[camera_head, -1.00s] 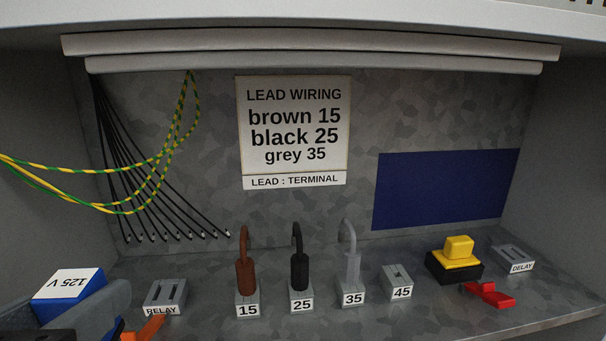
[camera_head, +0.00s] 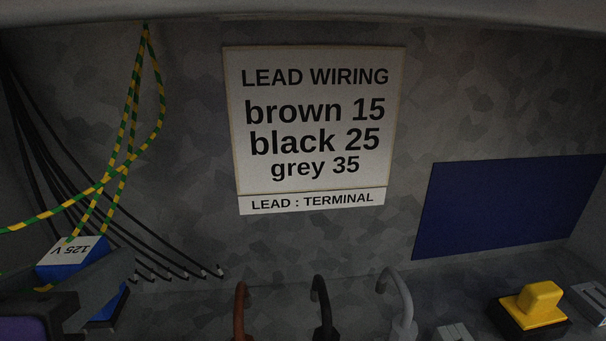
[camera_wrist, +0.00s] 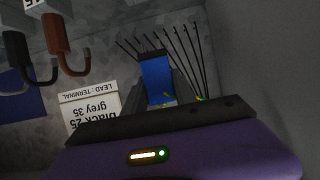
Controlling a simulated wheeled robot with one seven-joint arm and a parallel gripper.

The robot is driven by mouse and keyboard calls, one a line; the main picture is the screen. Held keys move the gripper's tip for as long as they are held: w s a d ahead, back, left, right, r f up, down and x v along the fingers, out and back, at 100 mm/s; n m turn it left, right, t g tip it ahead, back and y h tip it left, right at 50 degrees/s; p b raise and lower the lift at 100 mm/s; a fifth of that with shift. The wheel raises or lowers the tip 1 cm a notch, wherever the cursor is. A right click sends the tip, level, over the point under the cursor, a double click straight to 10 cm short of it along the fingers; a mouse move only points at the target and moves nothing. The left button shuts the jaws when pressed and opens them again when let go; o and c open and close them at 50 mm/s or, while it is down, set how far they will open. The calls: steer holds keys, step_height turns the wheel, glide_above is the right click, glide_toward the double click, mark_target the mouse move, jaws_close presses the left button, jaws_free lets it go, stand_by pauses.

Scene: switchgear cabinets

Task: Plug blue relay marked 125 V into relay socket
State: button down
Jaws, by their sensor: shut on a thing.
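The blue relay (camera_head: 62,264) has a white top marked 125 V, which reads upside down, at the lower left of the head view. My gripper (camera_head: 95,285) is shut on it, with a grey finger across its near side. In the wrist view the blue relay (camera_wrist: 155,78) sits between the grey fingers of my gripper (camera_wrist: 160,92). The relay is in front of the back wall and the black cables. The relay socket cannot be made out in either view now.
Several thin black cables (camera_head: 75,195) and green-yellow wires (camera_head: 128,110) hang close to the relay at the left. Brown (camera_head: 240,308), black (camera_head: 320,300) and grey (camera_head: 400,300) leads stand along the bottom. A yellow switch (camera_head: 532,300) is at the right.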

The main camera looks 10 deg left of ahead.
mark_target(105, 327)
steer(key=shift+s, duration=0.1)
steer(key=shift+f, duration=0.25)
steer(key=shift+f+b, duration=2.05)
steer(key=shift+f, duration=0.6)
steer(key=shift+f+b, duration=0.5)
steer(key=shift+f, duration=0.65)
steer(key=c, duration=0.9)
jaws_free()
steer(key=shift+s, duration=0.1)
steer(key=shift+b+v, duration=0.3)
steer(key=shift+v, duration=3.6)
steer(key=shift+d, duration=0.1)
